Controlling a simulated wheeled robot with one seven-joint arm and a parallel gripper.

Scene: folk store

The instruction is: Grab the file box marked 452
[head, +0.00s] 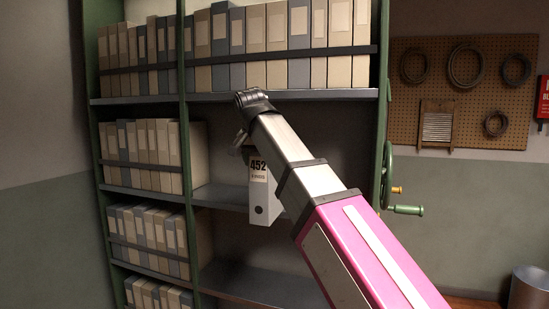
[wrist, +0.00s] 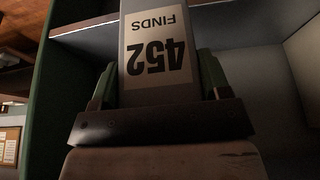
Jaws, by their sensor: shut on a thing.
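The file box marked 452 (head: 261,197) is light grey with a label reading 452 and a round hole low on its spine. In the head view it is upright at the middle shelf opening, right of the green post. In the wrist view the box (wrist: 155,95) shows upside down between the two green fingers of my gripper (wrist: 158,88), which is shut on its sides. In the head view my arm hides the top of the box and most of the gripper. I cannot tell whether the box touches the shelf.
Full rows of file boxes (head: 265,40) stand on the top shelf and in the left bay (head: 150,155). The right bay's middle shelf (head: 222,196) is otherwise bare where visible. A green handwheel (head: 387,175) with a crank is on the right post. A bin (head: 527,290) stands lower right.

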